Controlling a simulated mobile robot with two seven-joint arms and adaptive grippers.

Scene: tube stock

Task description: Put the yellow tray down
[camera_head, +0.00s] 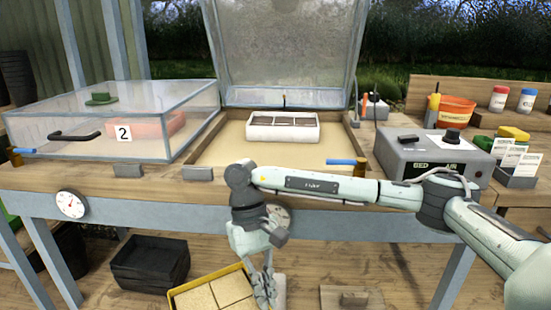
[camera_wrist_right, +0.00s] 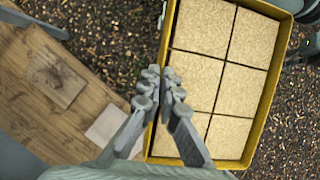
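The yellow tray (camera_head: 212,276) is low in front of the bench in the head view, its lower part cut off by the frame. In the right wrist view the tray (camera_wrist_right: 153,150) shows its yellow wall and several tan square blocks inside. My right gripper (camera_head: 268,292) is at the tray's right side. In the wrist view its fingertips (camera_wrist_right: 164,78) are closed together over the tray's side wall. A dark and grey part at the wrist view's right edge may be my left gripper; its fingers are not clear. Whether the tray touches anything below cannot be told.
A black crate (camera_head: 150,264) stands left of the tray. A wooden board with a block (camera_head: 352,298) lies to its right. The bench (camera_head: 330,192) above holds a white tray (camera_head: 282,136), a clear box marked 2 (camera_head: 60,125) and a grey control box (camera_head: 433,155).

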